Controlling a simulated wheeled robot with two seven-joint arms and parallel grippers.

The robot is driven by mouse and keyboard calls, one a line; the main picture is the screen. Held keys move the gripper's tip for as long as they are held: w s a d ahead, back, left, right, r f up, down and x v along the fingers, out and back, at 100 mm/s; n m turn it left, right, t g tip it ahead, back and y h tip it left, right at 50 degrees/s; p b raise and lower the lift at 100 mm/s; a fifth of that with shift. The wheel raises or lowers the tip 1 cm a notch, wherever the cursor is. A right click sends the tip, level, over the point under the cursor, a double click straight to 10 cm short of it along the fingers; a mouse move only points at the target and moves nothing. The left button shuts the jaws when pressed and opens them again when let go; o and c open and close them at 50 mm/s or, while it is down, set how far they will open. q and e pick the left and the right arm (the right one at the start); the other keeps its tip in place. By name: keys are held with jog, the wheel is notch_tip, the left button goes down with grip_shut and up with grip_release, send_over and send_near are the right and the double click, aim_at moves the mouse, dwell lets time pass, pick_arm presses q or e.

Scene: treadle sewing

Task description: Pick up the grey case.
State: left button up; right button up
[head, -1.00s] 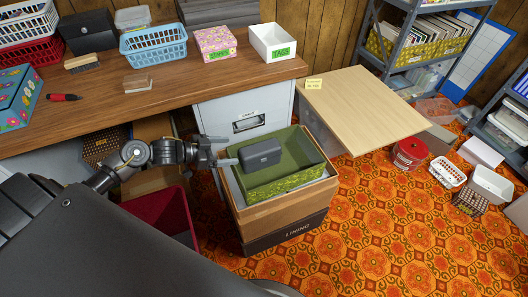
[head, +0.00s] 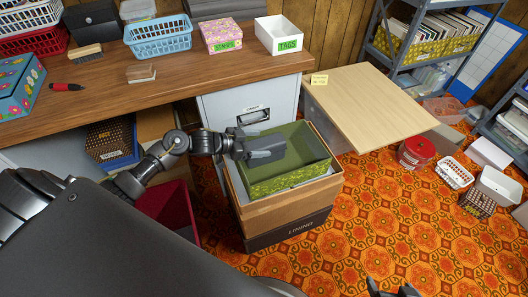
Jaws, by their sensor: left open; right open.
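The grey case (head: 271,143) is a small dark grey box at the left part of the green-lined bin (head: 303,143), partly hidden by my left gripper. My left gripper (head: 262,154) has come in from the left and is at the case, with its fingers open and overlapping it in the picture. Whether the fingers touch the case, I cannot tell. My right gripper (head: 392,288) shows only at the bottom edge, open and empty over the floor, far from the case.
A pale board (head: 378,105) is to the right. A red bin (head: 172,207) stands left, under my arm.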

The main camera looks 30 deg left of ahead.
pick_arm(q)
jog(key=shift+w+d+f, duration=0.1)
jog(key=shift+w+d, duration=0.1)
jog(key=shift+w, duration=0.05)
pick_arm(e)
jog(key=shift+w+a+r, duration=0.15)
jog(key=shift+w+a, duration=0.05)
pick_arm(q)
jog(key=shift+c, duration=0.4)
jog(key=c, duration=1.5)
jog(key=shift+r, duration=0.35)
notch_tip(320, 180, up, 7)
jog(key=shift+f+p, duration=0.1)
jog(key=shift+p, duration=1.15)
pick_arm(e)
jog(key=s+d+f+m+g+h, duration=0.1)
jog(key=s+d+f+g, duration=0.25)
jog(key=s, duration=0.25)
pick_arm(q)
notch_tip(320, 180, up, 11)
jog(key=p, duration=0.2)
jog(key=shift+f+p, duration=0.2)
jog(key=shift+p, duration=0.2)
pick_arm(e)
notch_tip(320, 180, down, 6)
jog(key=g, duration=0.1)
jog(key=shift+w+d+h, duration=0.25)
jog(key=shift+w+h, duration=0.05)
jog(key=shift+w, duration=0.1)
